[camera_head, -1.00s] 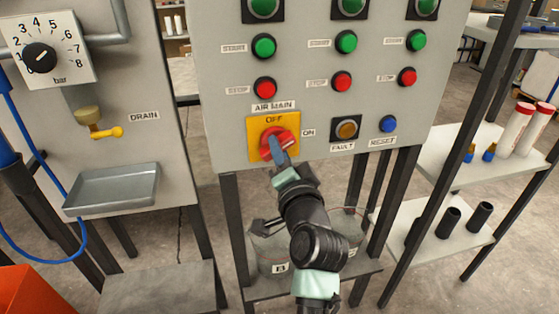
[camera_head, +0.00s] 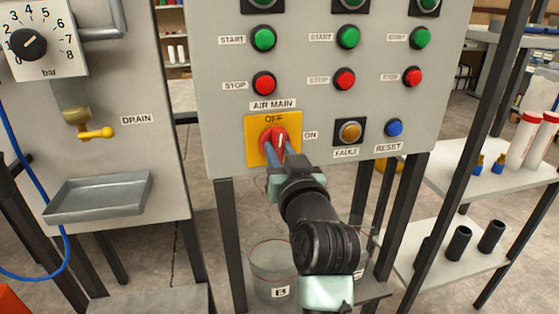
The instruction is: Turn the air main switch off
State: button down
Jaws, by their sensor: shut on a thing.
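The air main switch is a red rotary handle (camera_head: 279,137) on a yellow plate (camera_head: 254,127) below the "AIR MAIN" label. "OFF" is printed at the plate's top and "ON" is on a label to its right. The handle stands about upright, with its pale mark pointing up towards "OFF". My gripper (camera_head: 275,152) reaches up from below, its blue fingers shut on the handle. The fingers hide the lower part of the handle.
A fault lamp (camera_head: 349,132) and a blue reset button (camera_head: 394,128) sit right of the switch. A red stop button (camera_head: 264,84) is just above. A drain valve (camera_head: 95,131) and grey tray (camera_head: 98,195) are at left. A bucket (camera_head: 272,262) stands below.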

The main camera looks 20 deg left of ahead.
jog(key=shift+n+b, duration=0.35)
jog(key=shift+n, duration=0.25)
jog(key=c, duration=0.7)
grip_release()
jog(key=v, duration=1.3)
